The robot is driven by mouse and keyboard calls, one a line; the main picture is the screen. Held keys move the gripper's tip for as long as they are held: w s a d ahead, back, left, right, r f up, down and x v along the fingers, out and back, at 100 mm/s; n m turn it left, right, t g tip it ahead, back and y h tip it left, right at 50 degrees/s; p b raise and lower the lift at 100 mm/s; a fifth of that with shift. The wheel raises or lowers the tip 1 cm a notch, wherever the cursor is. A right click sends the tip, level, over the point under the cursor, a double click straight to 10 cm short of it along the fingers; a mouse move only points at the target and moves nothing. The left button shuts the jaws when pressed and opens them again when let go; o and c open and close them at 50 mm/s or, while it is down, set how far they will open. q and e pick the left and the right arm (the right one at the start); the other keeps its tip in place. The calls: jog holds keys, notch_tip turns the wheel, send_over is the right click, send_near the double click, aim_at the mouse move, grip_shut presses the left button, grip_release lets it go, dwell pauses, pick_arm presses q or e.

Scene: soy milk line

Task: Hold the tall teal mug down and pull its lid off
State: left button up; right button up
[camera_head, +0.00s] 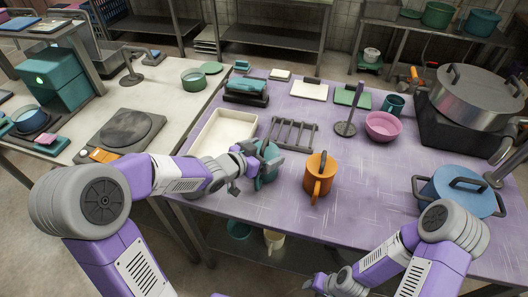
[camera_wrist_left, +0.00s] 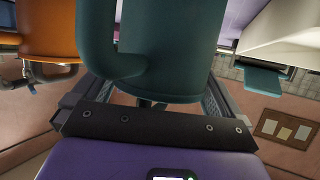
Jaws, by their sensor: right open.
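The tall teal mug (camera_head: 266,178) stands upright near the front edge of the purple table, partly covered by my left gripper (camera_head: 260,165). In the left wrist view the teal mug (camera_wrist_left: 175,55) fills the space between my left gripper's fingers (camera_wrist_left: 155,100), with its handle on the near side. The fingers lie on both sides of the mug; whether they press on it is unclear. The mug's lid is hard to make out behind the gripper. My right gripper (camera_head: 318,286) is low at the bottom edge of the head view, away from the mug, open and empty.
An orange mug (camera_head: 318,175) stands just right of the teal mug. A cream tray (camera_head: 227,127) is behind left, and a dark rack (camera_head: 294,132) behind. A blue lidded pot (camera_head: 455,192) is at the right. The table between the orange mug and the pot is clear.

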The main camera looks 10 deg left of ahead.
pick_arm(q)
jog(key=p+v, duration=0.3)
jog(key=v, duration=0.4)
jog(key=shift+s+a, duration=0.15)
jog(key=shift+s, duration=0.05)
jog(key=shift+r, duration=0.1)
dwell(0.7)
